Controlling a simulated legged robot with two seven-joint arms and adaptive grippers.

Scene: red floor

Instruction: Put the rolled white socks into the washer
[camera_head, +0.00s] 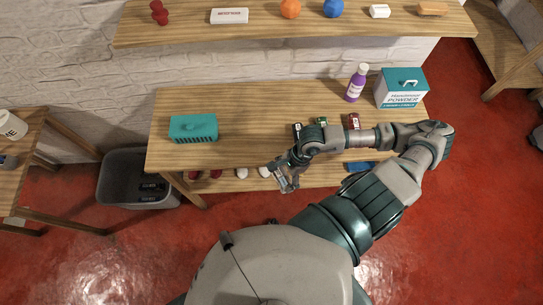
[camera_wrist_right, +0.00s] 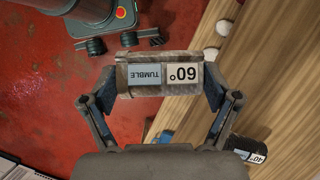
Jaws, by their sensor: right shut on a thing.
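My right gripper (camera_head: 286,179) is at the front edge of the wooden bench, in the middle of the head view. In the right wrist view its fingers (camera_wrist_right: 158,88) are shut on a brownish block with a label reading "60° TUMBLE" (camera_wrist_right: 160,75). Two small white round things, perhaps the rolled white socks, show low at the bench front: one (camera_head: 241,172) and another (camera_head: 265,171), just left of the gripper. White round shapes (camera_wrist_right: 223,27) also show in the wrist view. I cannot make out a washer. My left gripper is not in view.
The bench (camera_head: 250,105) bears a teal basket (camera_head: 193,128), a purple bottle (camera_head: 357,83) and a powder box (camera_head: 402,88). A black block labelled "40" (camera_wrist_right: 248,150) lies near the gripper. A grey bin (camera_head: 130,172) stands on the red floor at left. The bench middle is clear.

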